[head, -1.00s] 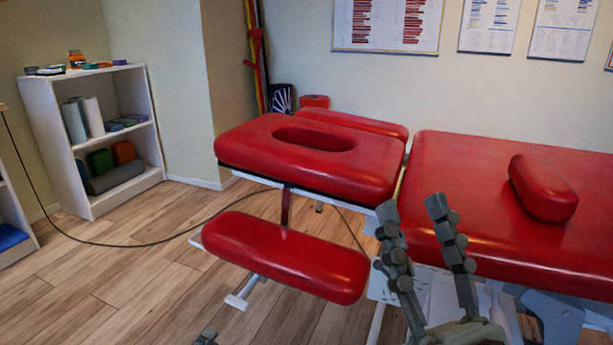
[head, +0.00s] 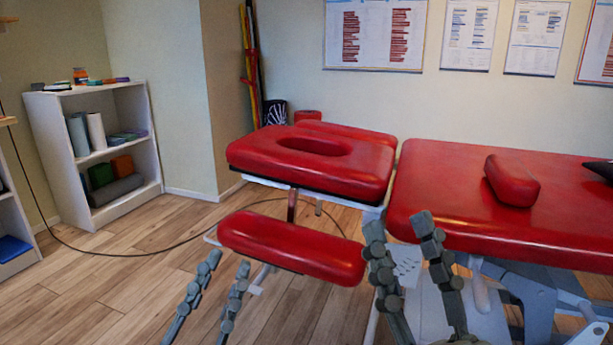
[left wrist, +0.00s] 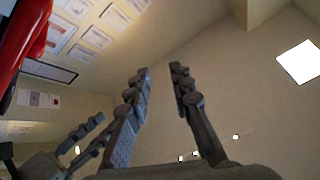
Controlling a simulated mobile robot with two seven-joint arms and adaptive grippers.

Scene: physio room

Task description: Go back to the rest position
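My left gripper (head: 225,267) is in the lower left of the head view, its two fingers apart with nothing between them. In the left wrist view its fingers (left wrist: 160,72) point up, apart and empty. My right gripper (head: 398,220) stands in front of the red treatment table (head: 440,185) in the head view. Its fingers point up, apart and empty. It appears to show also at the lower left of the left wrist view (left wrist: 90,130).
A red padded armrest (head: 290,247) lies between and behind the grippers. A red bolster (head: 512,182) lies on the table, with a dark pointed object (head: 600,170) at the right edge. A white shelf (head: 120,205) stands at the left. A cable (head: 150,250) crosses the otherwise clear wooden floor.

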